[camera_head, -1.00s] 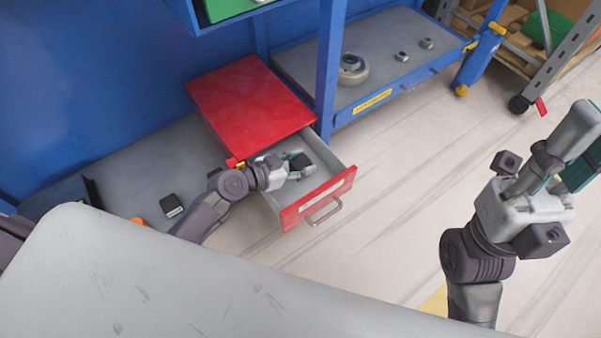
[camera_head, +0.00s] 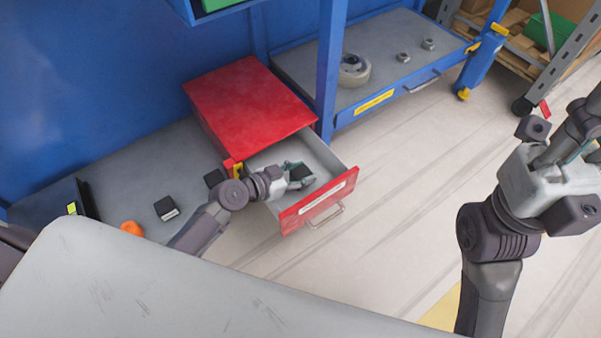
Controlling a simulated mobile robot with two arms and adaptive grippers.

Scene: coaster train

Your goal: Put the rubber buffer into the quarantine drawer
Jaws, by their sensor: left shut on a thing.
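The red-fronted quarantine drawer (camera_head: 289,223) stands pulled open under the red cabinet top (camera_head: 250,104). My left gripper (camera_head: 299,176) is over the inside of the drawer, shut on a small dark block that looks like the rubber buffer (camera_head: 301,174). Its fingers partly cover the block. I cannot tell whether the block touches the drawer floor. My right gripper (camera_head: 577,148) is raised at the right edge, away from the drawer; its fingertips are cut off or hidden.
Two other dark blocks, one in the open (camera_head: 166,208) and one beside my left arm (camera_head: 214,178), lie on the grey shelf near an orange object (camera_head: 131,228). A blue post (camera_head: 329,70) stands right of the cabinet. Open floor lies to the right.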

